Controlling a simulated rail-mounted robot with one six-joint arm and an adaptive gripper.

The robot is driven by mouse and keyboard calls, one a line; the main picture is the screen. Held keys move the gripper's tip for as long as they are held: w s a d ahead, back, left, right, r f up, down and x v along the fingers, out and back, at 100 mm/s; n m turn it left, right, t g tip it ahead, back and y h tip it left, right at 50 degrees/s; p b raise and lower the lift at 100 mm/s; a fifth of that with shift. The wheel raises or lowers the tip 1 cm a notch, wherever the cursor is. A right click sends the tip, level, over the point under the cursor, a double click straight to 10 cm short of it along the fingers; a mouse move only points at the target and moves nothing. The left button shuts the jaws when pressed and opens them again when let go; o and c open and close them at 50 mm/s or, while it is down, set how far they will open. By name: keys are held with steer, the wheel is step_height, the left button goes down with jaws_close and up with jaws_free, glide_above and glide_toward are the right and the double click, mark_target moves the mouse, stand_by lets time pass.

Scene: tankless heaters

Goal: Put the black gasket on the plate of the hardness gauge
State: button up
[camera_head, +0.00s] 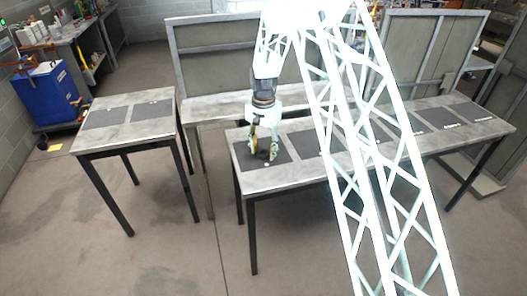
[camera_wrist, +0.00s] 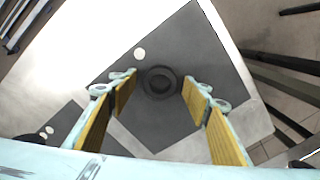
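The black gasket (camera_wrist: 160,82), a dark ring, lies on a dark grey mat (camera_wrist: 205,50) on the long table, seen in the wrist view. My gripper (camera_wrist: 158,88) is open above it, one yellow-padded finger on each side, and does not visibly touch it. In the head view my gripper (camera_head: 264,157) is low over the mat at the near left end of the long table, and the gasket is hard to make out there. I cannot make out the hardness gauge or its plate in either view.
The long table (camera_head: 247,184) carries several dark mats with small pale items. A smaller table (camera_head: 100,143) with two mats stands to the left. A blue cabinet (camera_head: 48,95) is at the far left. A pale round disc (camera_wrist: 139,54) lies near the gasket.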

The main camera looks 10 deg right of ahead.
mark_target(263, 153)
steer(key=shift+r, duration=0.1)
step_height(263, 153, up, 12)
steer(key=p, duration=0.1)
steer(key=shift+p, duration=0.3)
stand_by(0.6)
steer(key=shift+r, duration=0.15)
stand_by(0.6)
